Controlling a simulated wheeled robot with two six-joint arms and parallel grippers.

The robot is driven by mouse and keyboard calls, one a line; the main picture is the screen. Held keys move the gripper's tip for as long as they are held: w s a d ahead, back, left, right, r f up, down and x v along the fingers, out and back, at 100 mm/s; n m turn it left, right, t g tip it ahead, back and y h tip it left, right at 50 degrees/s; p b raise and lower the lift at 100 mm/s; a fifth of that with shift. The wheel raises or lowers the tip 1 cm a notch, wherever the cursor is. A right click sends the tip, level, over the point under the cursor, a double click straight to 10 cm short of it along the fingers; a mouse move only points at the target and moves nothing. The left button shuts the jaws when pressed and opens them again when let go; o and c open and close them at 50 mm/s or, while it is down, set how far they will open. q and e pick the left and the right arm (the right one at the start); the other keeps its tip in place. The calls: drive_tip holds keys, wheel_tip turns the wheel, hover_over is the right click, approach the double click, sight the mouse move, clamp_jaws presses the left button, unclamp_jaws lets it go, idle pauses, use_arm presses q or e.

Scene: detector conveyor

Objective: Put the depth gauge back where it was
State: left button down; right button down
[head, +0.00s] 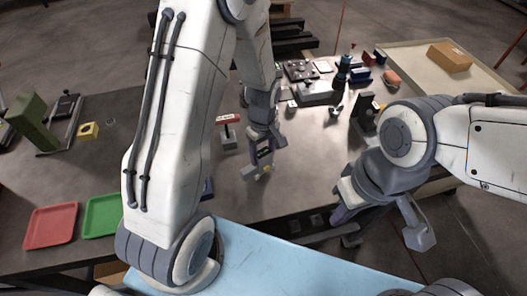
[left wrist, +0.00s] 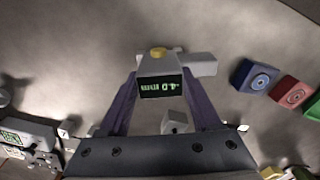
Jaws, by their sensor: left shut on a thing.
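The depth gauge (head: 264,153) is a small grey block with a lit digital display. It shows large in the left wrist view (left wrist: 160,80), with a yellow button on top and a grey bar sticking out to the right. My left gripper (head: 262,160) is shut on it, with a purple finger on each side of it in the left wrist view (left wrist: 161,98). The gauge is over the middle of the grey table (head: 310,170); I cannot tell its exact height. My right gripper (head: 345,214) is at the table's front edge, partly hidden by its own wrist.
A red-topped stand (head: 228,134) stands left of the gauge. Red (head: 50,226) and green (head: 102,215) trays lie at the left. Several devices and blocks crowd the back right. A light blue surface (head: 285,262) runs along the front. Bare table lies around the gauge.

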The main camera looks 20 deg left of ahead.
use_arm(q)
drive_tip(key=shift+f, duration=0.35)
drive_tip(key=shift+f, duration=0.1)
drive_tip(key=shift+f+b, duration=0.4)
drive_tip(key=shift+f, duration=0.1)
drive_tip(key=shift+c, duration=0.5)
unclamp_jaws()
